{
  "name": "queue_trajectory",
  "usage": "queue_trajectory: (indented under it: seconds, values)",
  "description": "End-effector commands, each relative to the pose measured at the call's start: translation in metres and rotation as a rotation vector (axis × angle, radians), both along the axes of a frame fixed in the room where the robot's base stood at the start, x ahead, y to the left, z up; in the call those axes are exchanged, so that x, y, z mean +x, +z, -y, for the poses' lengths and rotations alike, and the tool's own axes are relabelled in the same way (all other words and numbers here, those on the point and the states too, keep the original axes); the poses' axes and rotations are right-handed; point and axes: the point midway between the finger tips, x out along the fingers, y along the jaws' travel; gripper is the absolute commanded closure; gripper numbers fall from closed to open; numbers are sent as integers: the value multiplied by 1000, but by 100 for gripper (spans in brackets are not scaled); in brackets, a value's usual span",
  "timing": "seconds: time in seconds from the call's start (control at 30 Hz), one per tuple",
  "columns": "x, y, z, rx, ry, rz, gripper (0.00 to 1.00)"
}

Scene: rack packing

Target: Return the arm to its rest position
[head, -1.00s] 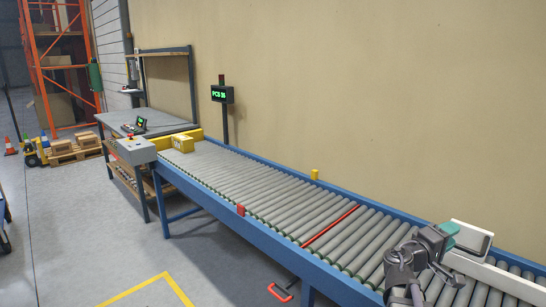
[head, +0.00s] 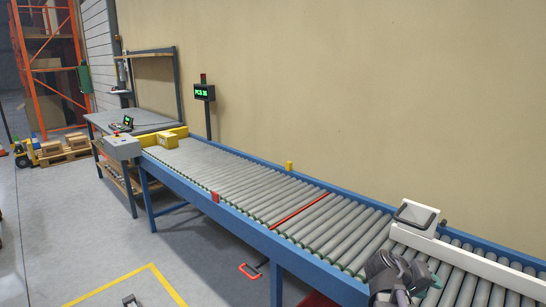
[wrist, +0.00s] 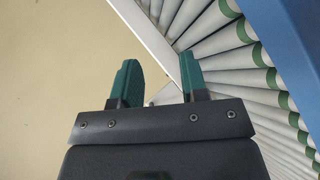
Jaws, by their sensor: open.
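My arm shows at the lower right of the head view, low over the near side of the roller conveyor (head: 240,190). Beyond the fingers are plain beige surface on the left and the conveyor rollers (wrist: 215,50) on the right.
A white-framed device with a dark top (head: 414,215) stands at the conveyor's far edge, with a white bar (head: 470,261) running across the rollers. A yellow box (head: 168,141) is at the far end. A grey control box (head: 122,148) and workbench (head: 140,121) stand beyond.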

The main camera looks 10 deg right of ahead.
Motion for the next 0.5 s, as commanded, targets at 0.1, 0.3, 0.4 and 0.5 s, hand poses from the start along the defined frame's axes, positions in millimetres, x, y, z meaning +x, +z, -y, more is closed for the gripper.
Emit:
queue_trajectory:
  seconds: [0.1,0.3,0.4,0.5]
  values:
    - [-6,-55,-53,266,-6,-2,60]
    - [-18,-127,-178,752,58,-63,60]
    - [-26,-149,-236,935,116,-105,60]
    - [-34,-181,-289,1018,204,-148,60]
